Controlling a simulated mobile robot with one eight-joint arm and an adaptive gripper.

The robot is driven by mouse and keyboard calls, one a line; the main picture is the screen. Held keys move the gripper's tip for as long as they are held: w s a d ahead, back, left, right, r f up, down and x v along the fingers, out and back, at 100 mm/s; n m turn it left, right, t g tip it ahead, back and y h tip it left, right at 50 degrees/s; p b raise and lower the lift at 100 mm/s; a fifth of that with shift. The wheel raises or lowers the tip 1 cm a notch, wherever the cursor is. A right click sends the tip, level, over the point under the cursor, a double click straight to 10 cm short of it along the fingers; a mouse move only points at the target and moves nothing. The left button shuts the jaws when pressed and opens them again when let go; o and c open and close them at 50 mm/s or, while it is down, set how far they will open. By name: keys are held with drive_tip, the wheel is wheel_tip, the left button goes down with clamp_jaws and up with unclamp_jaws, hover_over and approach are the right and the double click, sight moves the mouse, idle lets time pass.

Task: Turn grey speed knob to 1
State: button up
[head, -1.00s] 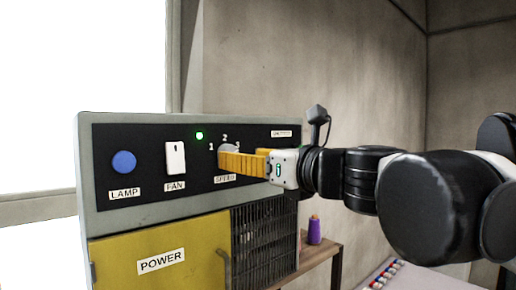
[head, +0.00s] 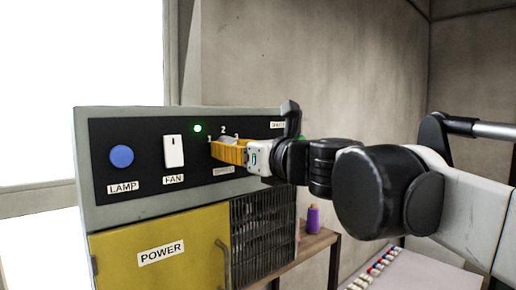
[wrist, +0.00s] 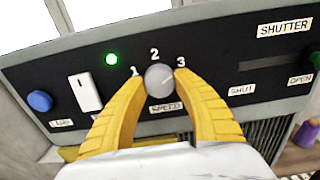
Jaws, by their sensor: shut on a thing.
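The grey speed knob (wrist: 157,75) is a round dial on the black panel, with the marks 1, 2 and 3 around its upper side. Its top also shows in the head view (head: 228,139). My gripper (wrist: 159,86) has its two yellow fingers on either side of the knob, shut on it, the left fingertip near the 1 and the right near the 3. In the head view my gripper (head: 216,149) reaches the panel from the right and hides most of the knob. I cannot tell which number the knob points to.
Left of the knob are a white fan switch (head: 174,151), a blue lamp button (head: 122,156) and a lit green light (head: 197,128). A shutter slider slot (wrist: 262,62) lies to the right. Below are a yellow power door (head: 160,250) and a dark grille (head: 262,235).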

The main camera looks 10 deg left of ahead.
drive_tip(key=shift+n, duration=0.3)
drive_tip(key=n+b, duration=0.1)
drive_tip(key=n, duration=0.9)
drive_tip(key=shift+n+b, duration=0.4)
drive_tip(key=n, duration=0.6)
drive_tip(key=shift+r, duration=0.15)
drive_tip(key=n+b, duration=0.1)
drive_tip(key=n, duration=0.5)
drive_tip(key=shift+r, duration=0.1)
drive_tip(key=shift+n, duration=0.3)
drive_tip(key=o, duration=1.3)
drive_tip(key=shift+w, duration=0.15)
drive_tip(key=shift+c, duration=0.2)
